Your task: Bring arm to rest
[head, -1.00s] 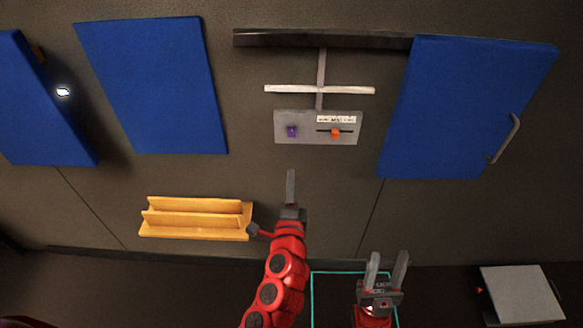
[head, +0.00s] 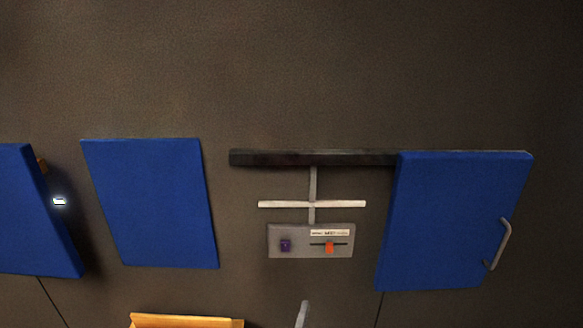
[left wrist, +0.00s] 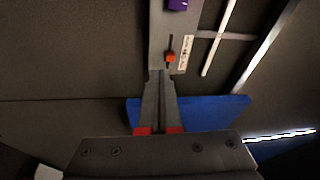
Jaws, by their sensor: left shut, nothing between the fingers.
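A grey panel (head: 290,250) on the dark wall carries a purple block (head: 285,245) at its left and an orange slider knob (head: 330,247) in a slot at its right. My left gripper (head: 303,308) shows only as a grey tip at the bottom edge of the head view, below the panel and apart from it. In the left wrist view its fingers (left wrist: 160,78) are together and empty, pointing towards the panel (left wrist: 159,35). The orange knob (left wrist: 171,57) lies just beyond the fingertips in that picture; the gap in depth is unclear. My right gripper is out of view.
A white crossbar (head: 335,204) stands above the panel, under a dark rail (head: 310,158). A blue door (head: 450,220) with a grey handle (head: 503,245) is at right. Blue panels (head: 150,205) are at left. A yellow shelf (head: 185,321) is at the bottom edge.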

